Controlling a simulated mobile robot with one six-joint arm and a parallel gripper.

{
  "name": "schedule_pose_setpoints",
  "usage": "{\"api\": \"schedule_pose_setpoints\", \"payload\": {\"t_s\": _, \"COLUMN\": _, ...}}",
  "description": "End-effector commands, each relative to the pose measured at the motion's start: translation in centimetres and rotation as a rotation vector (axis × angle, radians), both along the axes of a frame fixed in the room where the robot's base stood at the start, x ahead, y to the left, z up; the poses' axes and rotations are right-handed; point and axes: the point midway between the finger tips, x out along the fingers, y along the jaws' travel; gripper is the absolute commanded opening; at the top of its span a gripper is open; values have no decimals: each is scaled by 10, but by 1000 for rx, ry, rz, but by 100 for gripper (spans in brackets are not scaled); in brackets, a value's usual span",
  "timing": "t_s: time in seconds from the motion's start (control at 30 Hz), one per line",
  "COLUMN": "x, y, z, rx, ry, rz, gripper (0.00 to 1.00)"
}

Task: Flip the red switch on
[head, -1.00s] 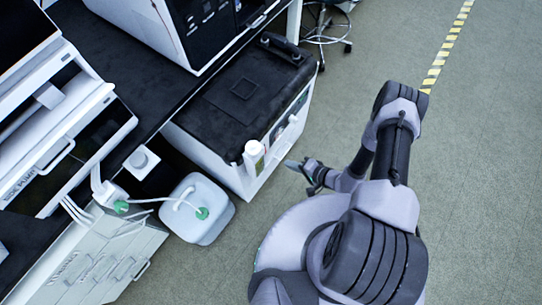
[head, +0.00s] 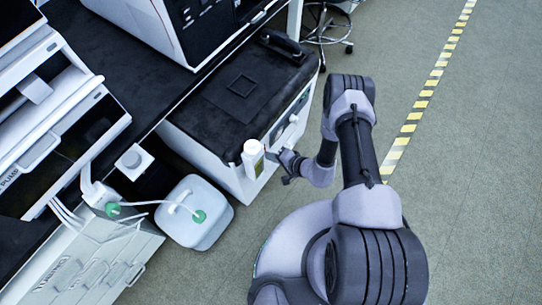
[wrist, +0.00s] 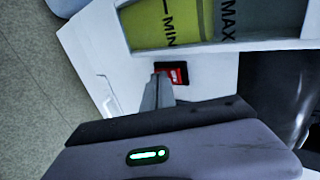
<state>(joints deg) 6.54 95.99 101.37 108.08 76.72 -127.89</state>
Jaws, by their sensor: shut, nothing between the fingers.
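The red switch (wrist: 180,72) shows in the wrist view as a small red rocker in a black frame on a white panel; its on or off position is too small to tell. It cannot be made out in the head view. My gripper (wrist: 160,80) is shut and empty, its tips just left of the switch and partly overlapping its frame in the picture. I cannot tell whether they touch it. In the head view my gripper (head: 270,154) is close to the front of the white unit with a black top (head: 215,132).
In the wrist view a yellow-green level window (wrist: 180,22) marked MIN and MAX is beside the switch. A white canister (head: 190,225) stands to the left. Open floor lies right.

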Motion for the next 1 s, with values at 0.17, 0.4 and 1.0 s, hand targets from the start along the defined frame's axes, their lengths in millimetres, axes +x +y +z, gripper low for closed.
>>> {"api": "schedule_pose_setpoints", "payload": {"t_s": 0.17, "x": 2, "y": 2, "z": -1, "rx": -1, "ry": -1, "rz": 1, "gripper": 0}}
{"api": "schedule_pose_setpoints", "payload": {"t_s": 0.4, "x": 2, "y": 2, "z": 4, "rx": 0, "ry": -2, "rz": 1, "gripper": 0}}
{"api": "schedule_pose_setpoints", "payload": {"t_s": 1.0, "x": 4, "y": 0, "z": 15, "rx": 1, "ry": -3, "rz": 1, "gripper": 0}}
